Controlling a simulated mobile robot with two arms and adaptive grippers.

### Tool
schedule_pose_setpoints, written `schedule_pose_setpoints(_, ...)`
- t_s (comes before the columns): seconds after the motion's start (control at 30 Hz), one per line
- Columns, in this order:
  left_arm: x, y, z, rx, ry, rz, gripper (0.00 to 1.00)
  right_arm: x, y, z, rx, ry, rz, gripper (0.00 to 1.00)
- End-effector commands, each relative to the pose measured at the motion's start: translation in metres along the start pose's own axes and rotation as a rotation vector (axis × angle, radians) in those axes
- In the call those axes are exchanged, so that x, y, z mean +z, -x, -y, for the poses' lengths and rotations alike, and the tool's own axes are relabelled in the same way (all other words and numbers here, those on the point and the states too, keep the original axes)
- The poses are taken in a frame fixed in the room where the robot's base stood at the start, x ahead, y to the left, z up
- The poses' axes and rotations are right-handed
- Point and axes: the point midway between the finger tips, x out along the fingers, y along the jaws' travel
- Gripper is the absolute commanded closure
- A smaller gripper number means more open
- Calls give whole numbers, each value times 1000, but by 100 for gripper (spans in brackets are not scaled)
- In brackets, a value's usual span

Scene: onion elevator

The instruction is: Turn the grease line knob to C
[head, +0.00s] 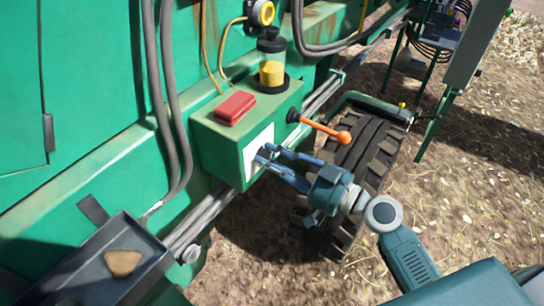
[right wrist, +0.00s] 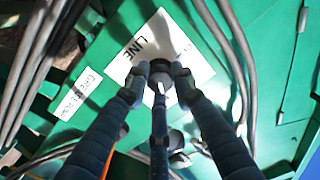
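The grease line knob (right wrist: 160,68) is a small dark round knob on a white label plate (right wrist: 188,45) with the word LINE, in the right wrist view. In the head view the plate (head: 258,148) is on the front of a green box (head: 222,146), and the knob is hidden behind the fingers. My right gripper (head: 263,154) has its fingertips up at the plate. In the right wrist view its fingertips (right wrist: 160,82) sit around the knob; whether they press on it is unclear. The letters and the knob's pointer cannot be read. My left gripper is not in view.
An orange-tipped lever (head: 325,129) sticks out of the box just right of my gripper. A red block (head: 235,107) and a yellow grease reservoir (head: 271,65) are on top. A tire (head: 367,150) stands behind my wrist. A grey tray (head: 75,285) is at lower left.

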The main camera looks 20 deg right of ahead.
Motion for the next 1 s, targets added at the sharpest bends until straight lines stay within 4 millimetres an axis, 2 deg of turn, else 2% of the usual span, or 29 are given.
schedule_pose_setpoints(0.47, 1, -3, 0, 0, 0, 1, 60, -2, 0, 0, 0, -56, -5, 100)
schedule_pose_setpoints(0.67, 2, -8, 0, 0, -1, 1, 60, -2, 0, 0, -1, -181, -7, 100)
schedule_pose_setpoints(1.0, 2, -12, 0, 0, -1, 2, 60, -4, 0, -2, -1, -494, -10, 100)
